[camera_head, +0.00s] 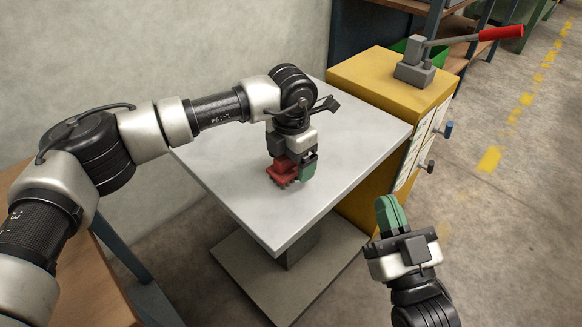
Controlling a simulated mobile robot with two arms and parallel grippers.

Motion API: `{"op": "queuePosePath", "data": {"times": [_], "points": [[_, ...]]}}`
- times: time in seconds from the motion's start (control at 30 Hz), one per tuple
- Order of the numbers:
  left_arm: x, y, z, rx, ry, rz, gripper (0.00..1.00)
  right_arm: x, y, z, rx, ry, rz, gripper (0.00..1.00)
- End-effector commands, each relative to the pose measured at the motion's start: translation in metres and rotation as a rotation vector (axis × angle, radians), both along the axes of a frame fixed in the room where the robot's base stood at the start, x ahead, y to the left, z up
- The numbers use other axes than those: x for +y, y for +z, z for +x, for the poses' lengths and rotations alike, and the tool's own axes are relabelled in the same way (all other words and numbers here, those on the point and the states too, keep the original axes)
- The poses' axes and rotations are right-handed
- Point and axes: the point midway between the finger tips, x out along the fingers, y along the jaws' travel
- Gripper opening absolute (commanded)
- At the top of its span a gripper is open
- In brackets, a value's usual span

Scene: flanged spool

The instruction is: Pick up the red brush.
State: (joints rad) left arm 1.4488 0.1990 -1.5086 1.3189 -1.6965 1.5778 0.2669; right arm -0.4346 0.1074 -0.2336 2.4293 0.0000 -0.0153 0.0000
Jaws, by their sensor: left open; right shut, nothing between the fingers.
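The red brush (281,174) lies on the light grey table (240,199), below my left gripper. My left gripper (294,168) points down at the brush, with a green finger on its right side. The gripper is open and its fingers are right at the brush. Part of the brush is hidden by the gripper, and I cannot tell whether a finger touches it. My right gripper (388,207) is shut and empty, with its green fingers together, off the table's front right edge.
A yellow cabinet (375,82) stands behind and to the right of the table, with a grey lever press with a red handle (501,33) on top. A wooden bench (80,278) is at the lower left. The table is otherwise clear.

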Motion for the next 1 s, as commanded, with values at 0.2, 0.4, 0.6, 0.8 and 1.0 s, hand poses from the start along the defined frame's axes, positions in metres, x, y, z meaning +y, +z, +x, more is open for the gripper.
{"op": "queuePosePath", "data": {"times": [0.2,0.4,0.6,0.8,1.0], "points": [[-0.0003,-0.0065,-0.0001,0.000,0.000,-0.001,0.87,0.0005,0.0054,-0.0023,-0.044,0.002,0.013,0.00],[-0.0003,-0.0062,-0.0002,0.001,0.000,-0.001,0.78,0.0005,0.0052,-0.0022,-0.043,0.002,0.012,0.00],[-0.0002,-0.0061,-0.0001,0.000,0.000,0.000,0.47,0.0005,0.0052,-0.0021,-0.042,0.002,0.012,0.00],[-0.0003,-0.0057,0.0000,-0.001,0.000,-0.001,0.31,0.0006,0.0050,-0.0020,-0.041,0.002,0.012,0.00],[-0.0003,-0.0042,0.0001,-0.001,0.000,-0.001,0.31,0.0006,0.0052,-0.0018,-0.038,0.003,0.011,0.00]]}}
